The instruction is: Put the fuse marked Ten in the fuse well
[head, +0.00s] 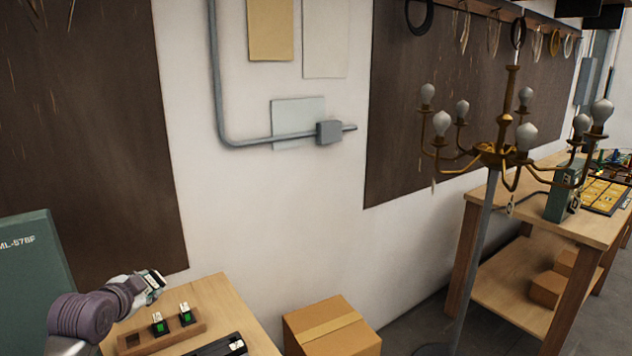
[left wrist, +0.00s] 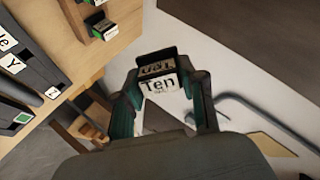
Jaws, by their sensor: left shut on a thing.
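My left gripper (head: 148,287) is at the lower left of the head view, above the wooden bench. It is shut on the fuse marked Ten (left wrist: 159,84), whose black and white label faces the left wrist camera between the two fingers. The fuse also shows as a small dark and white block at the fingertips in the head view (head: 153,277). It is held in the air, clear of the bench. I cannot make out a fuse well in either view. My right gripper is not in view.
A wooden rack (head: 135,345) on the bench holds two fuses with green marks (head: 159,324). A teal box (head: 35,265) stands at the far left. A cardboard box (head: 330,328) is right of the bench. A brass chandelier (head: 500,152) stands before another table (head: 548,215).

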